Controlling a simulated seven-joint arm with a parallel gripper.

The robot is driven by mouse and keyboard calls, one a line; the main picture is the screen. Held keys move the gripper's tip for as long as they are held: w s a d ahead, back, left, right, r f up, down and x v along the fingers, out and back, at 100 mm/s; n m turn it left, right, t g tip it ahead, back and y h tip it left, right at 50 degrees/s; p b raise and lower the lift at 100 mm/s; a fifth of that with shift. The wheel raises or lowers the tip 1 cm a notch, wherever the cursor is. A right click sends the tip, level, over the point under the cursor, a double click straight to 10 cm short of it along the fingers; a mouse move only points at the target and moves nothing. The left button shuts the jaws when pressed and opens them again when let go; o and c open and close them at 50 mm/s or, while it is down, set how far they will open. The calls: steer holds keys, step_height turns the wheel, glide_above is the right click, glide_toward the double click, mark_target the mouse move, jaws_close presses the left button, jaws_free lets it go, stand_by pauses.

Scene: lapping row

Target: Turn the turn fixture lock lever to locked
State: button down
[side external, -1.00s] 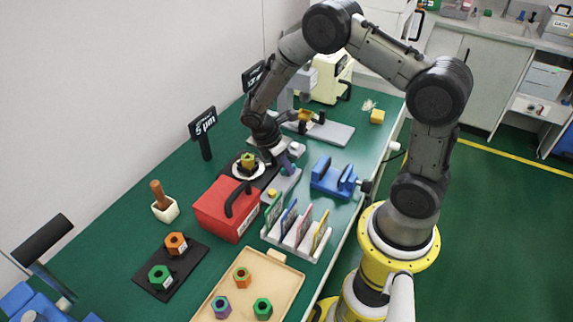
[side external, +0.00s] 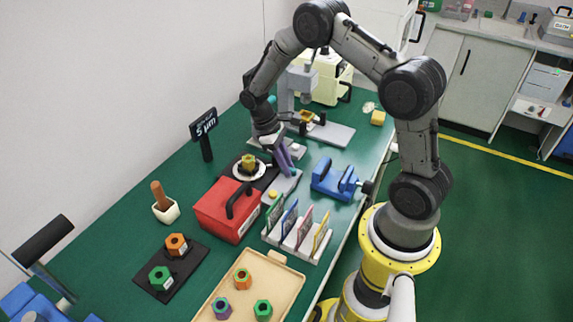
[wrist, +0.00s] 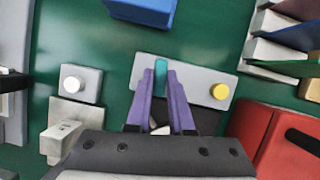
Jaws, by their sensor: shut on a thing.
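The turn fixture is a grey plate (wrist: 195,84) with a round yellow button (wrist: 220,91) at one end in the wrist view; in the side view its plate (side external: 283,186) lies on the green bench behind the red box. The teal lock lever (wrist: 160,70) stands on the plate's other end. My gripper (wrist: 161,88) has its purple fingers shut on the lever, and only the lever's far end shows past them. In the side view my gripper (side external: 290,168) reaches down, tilted, to the plate. Finger bodies hide the lever's pivot.
The red box (side external: 227,207) with a black handle stands close to the plate. A blue vise (side external: 333,180) is to the right, and a rack of coloured cards (side external: 297,236) is in front. A plate with a white knob (wrist: 72,83) lies left in the wrist view.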

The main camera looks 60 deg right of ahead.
steer(key=shift+m+y, duration=0.3)
steer(key=shift+m, duration=0.5)
steer(key=c, duration=0.8)
jaws_free()
steer(key=v, duration=1.4)
steer(key=shift+w, duration=0.1)
